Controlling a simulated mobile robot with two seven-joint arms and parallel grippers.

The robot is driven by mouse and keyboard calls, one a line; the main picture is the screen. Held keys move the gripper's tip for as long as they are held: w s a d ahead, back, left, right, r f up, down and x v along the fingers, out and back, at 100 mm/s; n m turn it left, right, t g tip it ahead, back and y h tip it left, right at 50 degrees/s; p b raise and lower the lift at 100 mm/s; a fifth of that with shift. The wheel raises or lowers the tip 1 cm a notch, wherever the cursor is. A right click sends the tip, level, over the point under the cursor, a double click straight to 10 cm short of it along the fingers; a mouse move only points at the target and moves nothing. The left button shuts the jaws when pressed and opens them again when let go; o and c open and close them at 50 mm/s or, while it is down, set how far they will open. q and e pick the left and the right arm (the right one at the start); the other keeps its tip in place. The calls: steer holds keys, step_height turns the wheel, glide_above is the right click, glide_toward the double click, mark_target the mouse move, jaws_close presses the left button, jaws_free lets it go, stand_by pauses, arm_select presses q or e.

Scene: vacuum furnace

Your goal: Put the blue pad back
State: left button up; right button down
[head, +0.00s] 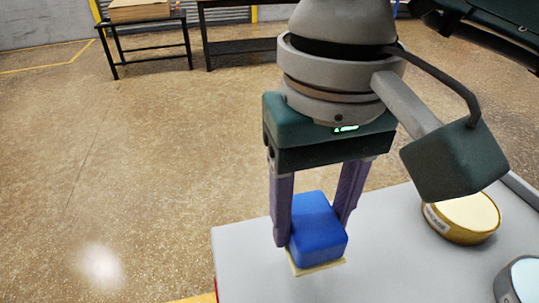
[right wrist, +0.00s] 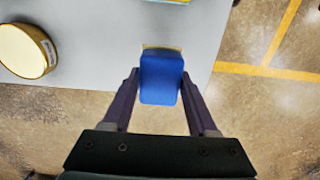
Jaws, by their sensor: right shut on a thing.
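The blue pad (head: 318,230) is a rounded block near the left corner of the light grey tabletop (head: 380,270). My right gripper (head: 314,230) is shut on it, one finger on each side, pointing down. In the right wrist view the pad (right wrist: 161,78) sits between the fingertips. A thin pale yellow piece (head: 317,268) shows right under the pad's lower edge. I cannot tell whether it is part of the pad or a patch on the table, nor whether the pad touches the surface. My left gripper is not in view.
A round yellow tin with a cream top (head: 462,217) stands on the table to the right. A grey round tin with a pale blue top (head: 522,280) is at the lower right edge. The table's left edge is close to the pad. Dark benches (head: 150,38) stand far back.

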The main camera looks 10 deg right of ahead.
mark_target(313, 217)
step_height(313, 217, down, 5)
steer(key=shift+f, duration=0.1)
stand_by(0.3)
steer(key=shift+c, duration=0.9)
jaws_free()
step_height(313, 217, up, 11)
steer(key=shift+r, duration=0.6)
